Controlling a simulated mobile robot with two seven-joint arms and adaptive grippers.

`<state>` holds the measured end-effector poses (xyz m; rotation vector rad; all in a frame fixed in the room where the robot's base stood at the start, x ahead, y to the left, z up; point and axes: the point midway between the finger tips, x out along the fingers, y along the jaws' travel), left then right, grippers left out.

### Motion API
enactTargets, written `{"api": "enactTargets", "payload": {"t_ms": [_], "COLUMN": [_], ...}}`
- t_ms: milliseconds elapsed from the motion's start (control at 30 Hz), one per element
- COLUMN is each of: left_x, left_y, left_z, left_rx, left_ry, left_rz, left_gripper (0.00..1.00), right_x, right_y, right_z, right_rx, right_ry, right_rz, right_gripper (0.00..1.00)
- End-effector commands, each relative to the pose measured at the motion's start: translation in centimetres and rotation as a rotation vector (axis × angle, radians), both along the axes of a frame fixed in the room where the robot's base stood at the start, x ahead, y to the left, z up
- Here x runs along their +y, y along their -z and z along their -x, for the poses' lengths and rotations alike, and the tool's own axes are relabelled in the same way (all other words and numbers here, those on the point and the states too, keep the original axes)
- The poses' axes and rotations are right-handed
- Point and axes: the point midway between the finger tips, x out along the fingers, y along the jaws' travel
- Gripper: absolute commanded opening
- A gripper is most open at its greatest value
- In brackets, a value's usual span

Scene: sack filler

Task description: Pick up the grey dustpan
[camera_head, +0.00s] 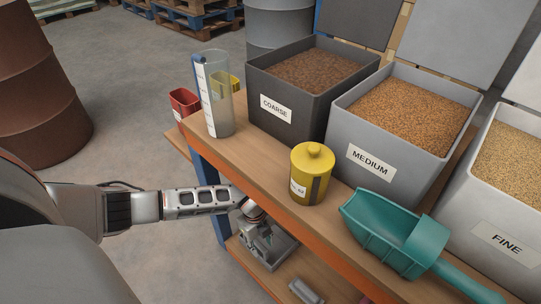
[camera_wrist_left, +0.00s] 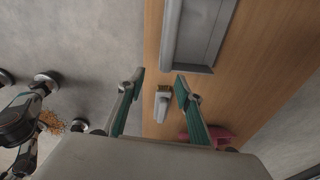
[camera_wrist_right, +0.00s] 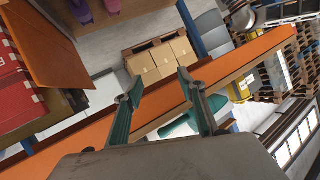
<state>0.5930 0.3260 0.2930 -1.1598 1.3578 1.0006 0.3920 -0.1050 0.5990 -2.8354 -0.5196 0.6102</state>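A grey dustpan (camera_head: 281,252) lies on the lower wooden shelf, partly hidden by my left gripper. In the left wrist view, a grey rimmed pan (camera_wrist_left: 196,40) that looks like the dustpan is cut off by the top edge; I cannot make out its handle. My left gripper (camera_head: 262,236) is just above the dustpan in the head view. The left wrist view shows its fingers (camera_wrist_left: 160,79) apart with nothing between them. My right gripper (camera_wrist_right: 160,83) shows only in its wrist view, open and empty.
A small grey object (camera_head: 305,291) and a pink item (camera_wrist_left: 212,135) lie near the dustpan. The upper shelf above holds a yellow canister (camera_head: 311,175), a teal scoop (camera_head: 398,235), a clear cylinder (camera_head: 215,95) and grain bins. A rusty drum (camera_head: 40,90) stands at left.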

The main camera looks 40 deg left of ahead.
Motion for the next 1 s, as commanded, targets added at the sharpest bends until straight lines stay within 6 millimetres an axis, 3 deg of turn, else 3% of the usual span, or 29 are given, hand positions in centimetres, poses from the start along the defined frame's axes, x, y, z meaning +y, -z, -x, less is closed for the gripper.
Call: {"api": "enactTargets", "payload": {"t_ms": [33, 100, 200, 733, 1000], "left_x": [1.8, 3.4, 4.5, 4.6, 4.5], "left_y": [0.3, 0.1, 0.5, 7.1, 7.7], "left_z": [-0.4, -0.9, -1.2, -0.8, -1.4], "left_rx": [0.012, 0.017, 0.022, 0.029, 0.016], "left_ry": [-0.038, -0.079, -0.108, -0.109, -0.108], "left_rz": [-0.043, -0.084, -0.112, -0.113, -0.113], "left_gripper": [0.35, 0.35, 0.35, 0.35, 0.35], "right_x": [-0.1, -0.2, 0.0, 3.1, 3.6], "right_y": [0.7, 1.0, 1.4, 2.2, 1.7], "right_z": [0.6, 1.0, 1.4, 2.5, 2.4], "right_rx": [0.025, 0.042, 0.060, 0.151, 0.156], "right_ry": [0.011, 0.020, 0.031, 0.144, 0.173], "right_rz": [-0.009, -0.016, -0.037, -0.348, -0.421], "right_gripper": [0.40, 0.40, 0.40, 0.40, 0.40]}}
